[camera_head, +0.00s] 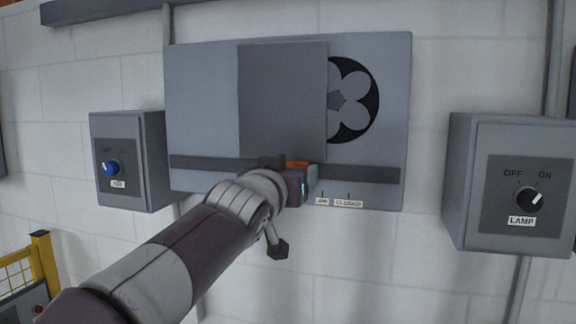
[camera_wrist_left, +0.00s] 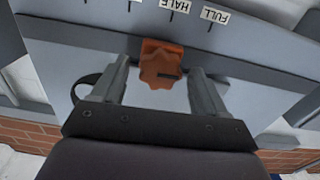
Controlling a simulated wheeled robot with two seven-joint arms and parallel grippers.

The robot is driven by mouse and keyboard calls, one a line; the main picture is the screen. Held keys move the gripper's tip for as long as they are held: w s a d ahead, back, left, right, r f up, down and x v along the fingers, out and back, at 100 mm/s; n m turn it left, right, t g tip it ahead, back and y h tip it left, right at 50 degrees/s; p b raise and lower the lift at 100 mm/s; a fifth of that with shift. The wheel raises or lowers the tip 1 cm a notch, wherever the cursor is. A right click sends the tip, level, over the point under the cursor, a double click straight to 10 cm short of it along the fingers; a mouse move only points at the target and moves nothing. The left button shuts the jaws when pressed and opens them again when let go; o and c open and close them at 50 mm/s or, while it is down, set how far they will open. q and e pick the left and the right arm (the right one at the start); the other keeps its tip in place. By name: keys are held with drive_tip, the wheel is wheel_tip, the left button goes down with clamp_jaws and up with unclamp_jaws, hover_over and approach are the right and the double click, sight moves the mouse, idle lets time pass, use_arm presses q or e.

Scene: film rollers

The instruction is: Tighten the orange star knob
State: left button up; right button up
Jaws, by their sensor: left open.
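The orange star knob (camera_wrist_left: 161,66) sits in the wrist view between the two fingers of my left gripper (camera_wrist_left: 160,70). The fingers are apart, with a visible gap on each side of the knob. In the head view only a sliver of the knob (camera_head: 298,164) shows above my left gripper (camera_head: 300,183), which hides the rest. The knob is at the dark slot (camera_head: 360,175) below a grey sliding plate (camera_head: 283,100). The plate covers part of the round vent opening (camera_head: 368,78). My right gripper is not in view.
A box with a blue knob (camera_head: 112,168) is at left, and a LAMP switch box (camera_head: 528,200) at right. A yellow fence post (camera_head: 41,262) stands low at left.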

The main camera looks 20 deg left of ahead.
use_arm(q)
drive_tip(key=c, duration=1.1)
drive_tip(key=shift+o, duration=0.2)
drive_tip(key=shift+d+f+m+p, duration=0.15)
drive_tip(key=shift+m+p, duration=0.15)
drive_tip(key=shift+m, duration=4.05)
drive_tip(key=shift+d+f+m+p, duration=0.1)
drive_tip(key=shift+m+p, duration=0.15)
drive_tip(key=shift+m, duration=4.1)
